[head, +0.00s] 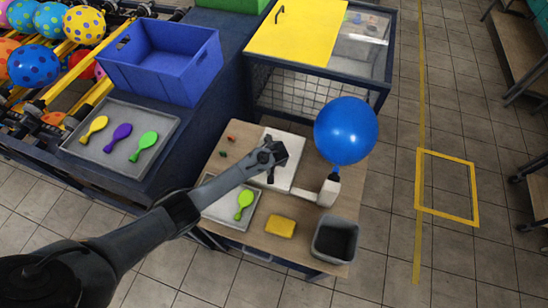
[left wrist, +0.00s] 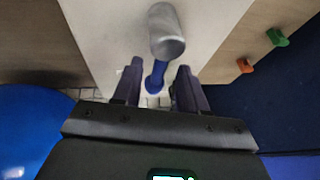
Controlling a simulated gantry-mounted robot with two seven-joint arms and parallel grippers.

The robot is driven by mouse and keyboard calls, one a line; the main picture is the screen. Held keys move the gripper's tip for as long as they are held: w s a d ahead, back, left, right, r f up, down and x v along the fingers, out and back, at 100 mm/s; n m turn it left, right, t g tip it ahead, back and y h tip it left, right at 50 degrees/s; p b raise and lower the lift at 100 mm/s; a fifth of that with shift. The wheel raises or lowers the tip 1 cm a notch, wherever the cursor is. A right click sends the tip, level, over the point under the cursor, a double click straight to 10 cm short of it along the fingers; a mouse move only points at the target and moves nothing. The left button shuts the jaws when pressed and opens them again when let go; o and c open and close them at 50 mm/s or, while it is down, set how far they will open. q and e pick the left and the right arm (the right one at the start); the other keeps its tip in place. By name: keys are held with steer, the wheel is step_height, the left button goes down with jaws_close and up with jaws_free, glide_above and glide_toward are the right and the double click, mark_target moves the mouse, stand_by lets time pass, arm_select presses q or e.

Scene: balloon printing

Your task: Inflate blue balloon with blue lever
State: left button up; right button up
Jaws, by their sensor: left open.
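The blue balloon (head: 346,130) is round and inflated on the white nozzle (head: 328,192) at the right side of the wooden table. Part of it shows at the lower left of the left wrist view (left wrist: 30,145). My left gripper (left wrist: 156,88) is above the white machine panel (head: 278,182). Its fingers are apart and hold nothing. The blue lever (left wrist: 155,78) shows between or just beyond the fingertips, beside a grey metal cylinder (left wrist: 166,32); I cannot tell if a finger touches it. In the head view my left gripper (head: 276,150) hides the lever. My right gripper is out of view.
Small orange (head: 232,138) and green (head: 223,154) pieces lie left of the panel. A tray (head: 222,213) with a green balloon, a yellow block (head: 280,227) and a grey bin (head: 335,240) occupy the table's near side. A blue crate (head: 162,65) stands at the left.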

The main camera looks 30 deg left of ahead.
arm_select(q)
steer(key=shift+s+d+r, duration=0.2)
steer(key=shift+r, duration=0.4)
steer(key=v, duration=0.9)
steer(key=shift+p, duration=0.4)
steer(key=shift+s+r, duration=0.1)
